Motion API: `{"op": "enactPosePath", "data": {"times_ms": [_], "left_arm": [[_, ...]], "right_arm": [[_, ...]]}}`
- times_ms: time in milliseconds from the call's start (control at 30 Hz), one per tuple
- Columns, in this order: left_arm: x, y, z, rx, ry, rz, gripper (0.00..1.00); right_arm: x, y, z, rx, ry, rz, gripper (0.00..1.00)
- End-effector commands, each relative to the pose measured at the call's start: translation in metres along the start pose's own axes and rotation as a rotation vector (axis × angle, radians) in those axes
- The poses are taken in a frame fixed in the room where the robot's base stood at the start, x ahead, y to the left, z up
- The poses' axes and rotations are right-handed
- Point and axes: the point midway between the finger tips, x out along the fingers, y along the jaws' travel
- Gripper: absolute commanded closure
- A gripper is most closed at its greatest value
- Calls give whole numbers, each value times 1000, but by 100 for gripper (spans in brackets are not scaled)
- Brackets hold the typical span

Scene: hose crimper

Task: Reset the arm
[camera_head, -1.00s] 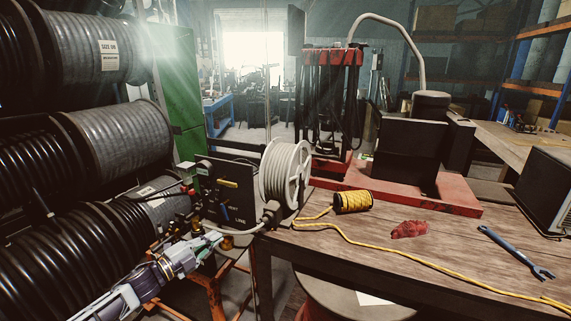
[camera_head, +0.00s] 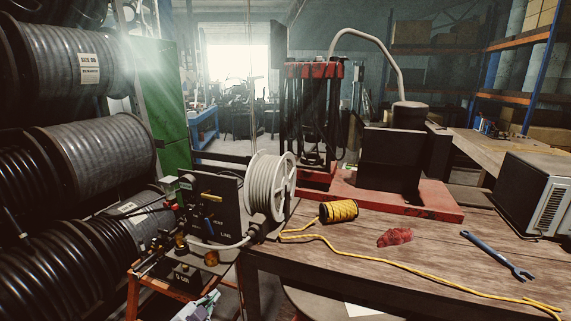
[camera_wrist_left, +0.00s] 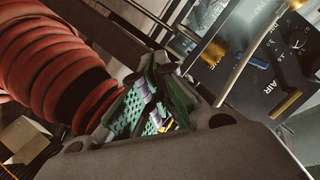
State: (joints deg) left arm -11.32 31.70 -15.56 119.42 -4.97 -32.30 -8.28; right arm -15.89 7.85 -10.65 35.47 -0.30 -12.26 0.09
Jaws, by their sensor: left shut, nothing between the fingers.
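My left gripper (camera_head: 203,305) shows only in part at the bottom edge of the head view, below the crimper's control panel (camera_head: 222,209). Most of my left arm is out of that view. In the left wrist view the green-padded fingers (camera_wrist_left: 158,108) are close together, with nothing held between them. My right gripper is not in view.
A white hose reel (camera_head: 268,186) stands beside the panel at the workbench's (camera_head: 330,255) left end. A yellow cord spool (camera_head: 338,211), a red rag (camera_head: 394,237) and a blue wrench (camera_head: 497,256) lie on the bench. Large black hose reels (camera_head: 95,155) fill the left side.

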Motion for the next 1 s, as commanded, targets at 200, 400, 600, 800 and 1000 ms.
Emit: {"op": "enactPosePath", "data": {"times_ms": [200, 400, 600, 800, 1000], "left_arm": [[-27, 30, 19, -148, -164, 50, 100], [-58, 55, 37, -276, -321, 100, 100], [-96, 80, 54, -398, -482, 155, 100], [-137, 103, 67, -509, -637, 211, 100], [-166, 116, 73, -575, -737, 248, 100]], "right_arm": [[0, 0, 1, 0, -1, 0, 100], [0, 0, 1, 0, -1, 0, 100], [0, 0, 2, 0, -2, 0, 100], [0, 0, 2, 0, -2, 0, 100], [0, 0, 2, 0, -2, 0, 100]]}}
